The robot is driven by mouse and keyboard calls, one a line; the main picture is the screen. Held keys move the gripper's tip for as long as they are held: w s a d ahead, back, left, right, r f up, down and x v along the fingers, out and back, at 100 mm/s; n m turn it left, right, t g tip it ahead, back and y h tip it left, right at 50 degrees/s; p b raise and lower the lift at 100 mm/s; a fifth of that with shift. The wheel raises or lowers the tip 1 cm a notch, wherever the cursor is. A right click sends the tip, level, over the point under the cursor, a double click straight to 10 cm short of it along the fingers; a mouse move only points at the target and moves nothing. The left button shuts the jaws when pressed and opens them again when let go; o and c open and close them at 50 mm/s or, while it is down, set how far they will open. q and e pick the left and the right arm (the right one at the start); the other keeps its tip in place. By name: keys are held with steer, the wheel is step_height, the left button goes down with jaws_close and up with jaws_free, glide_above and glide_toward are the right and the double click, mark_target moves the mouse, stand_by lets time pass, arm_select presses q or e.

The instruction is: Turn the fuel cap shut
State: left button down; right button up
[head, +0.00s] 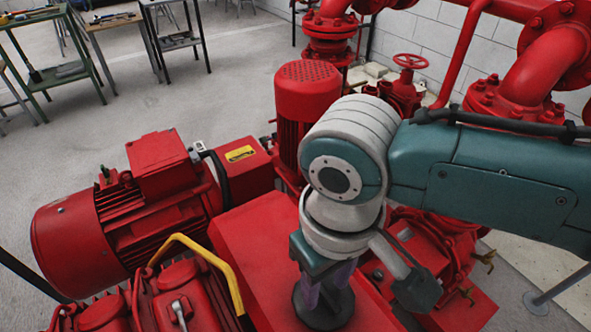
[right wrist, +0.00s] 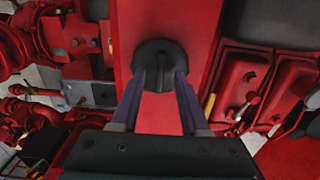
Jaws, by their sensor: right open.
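The fuel cap (head: 325,319) is a dark round disc on top of the long red tank (head: 250,240). In the right wrist view the fuel cap (right wrist: 157,58) lies straight ahead, with a raised bar across its face. My right gripper (head: 324,298) points down at the cap from above. In the right wrist view its two purple-grey fingers (right wrist: 160,80) are apart, one at each side of the cap's near edge, with nothing gripped. I cannot tell whether the fingertips touch the cap. My left gripper is not in view.
A red motor (head: 130,215) stands left of the tank, and red engine covers with a yellow handle (head: 205,255) are at the lower left. Red pipes and a handwheel (head: 410,61) rise behind my right arm. Workbenches (head: 100,25) stand far back, across open floor.

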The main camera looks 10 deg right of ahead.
steer(key=shift+f, duration=0.45)
steer(key=shift+w, duration=0.1)
steer(key=shift+c, duration=0.3)
jaws_close()
